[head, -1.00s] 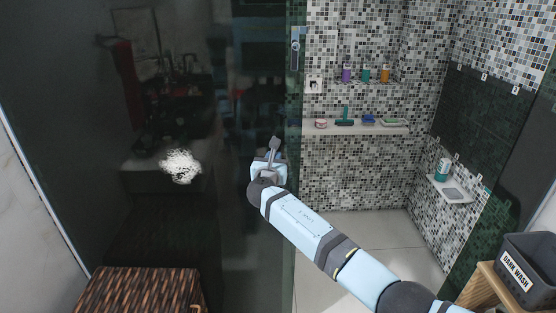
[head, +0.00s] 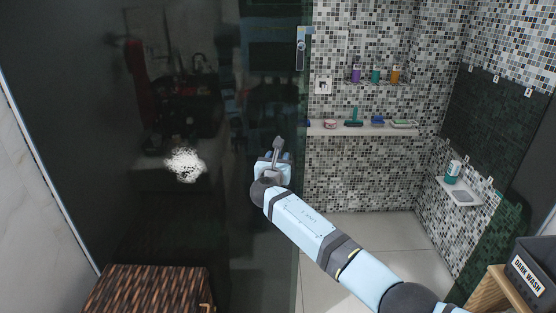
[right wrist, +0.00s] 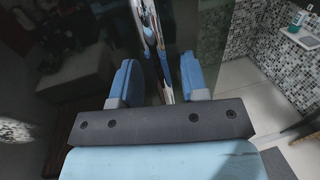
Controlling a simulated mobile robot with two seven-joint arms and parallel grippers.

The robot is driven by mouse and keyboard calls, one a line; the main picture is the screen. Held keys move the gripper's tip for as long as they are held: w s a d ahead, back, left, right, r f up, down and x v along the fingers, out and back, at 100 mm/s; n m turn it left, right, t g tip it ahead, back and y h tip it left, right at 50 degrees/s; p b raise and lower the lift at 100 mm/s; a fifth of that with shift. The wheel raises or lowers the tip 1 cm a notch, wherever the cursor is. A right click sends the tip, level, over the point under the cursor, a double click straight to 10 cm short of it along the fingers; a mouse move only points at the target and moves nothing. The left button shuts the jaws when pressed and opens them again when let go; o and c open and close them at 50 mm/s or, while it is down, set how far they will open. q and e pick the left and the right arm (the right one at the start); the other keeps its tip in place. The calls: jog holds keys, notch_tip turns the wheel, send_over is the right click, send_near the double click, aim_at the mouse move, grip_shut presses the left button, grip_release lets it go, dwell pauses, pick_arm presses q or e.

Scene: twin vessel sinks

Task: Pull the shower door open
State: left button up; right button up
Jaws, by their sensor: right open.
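The shower door (head: 225,215) is a large dark glass panel across the left and middle of the head view. My left gripper is out of view.
Right of the glass edge is a tiled shower space with a bottle shelf (head: 350,128) and a corner soap shelf (head: 461,194). A woven hamper (head: 150,292) stands at lower left. A dark bin (head: 533,268) labelled "DARK WASH" is at lower right.

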jog(key=s+a+b, duration=0.1)
jog(key=s+a, duration=0.1)
jog(key=s, duration=1.1)
jog(key=shift+s+a, duration=0.25)
jog(key=shift+a, duration=0.05)
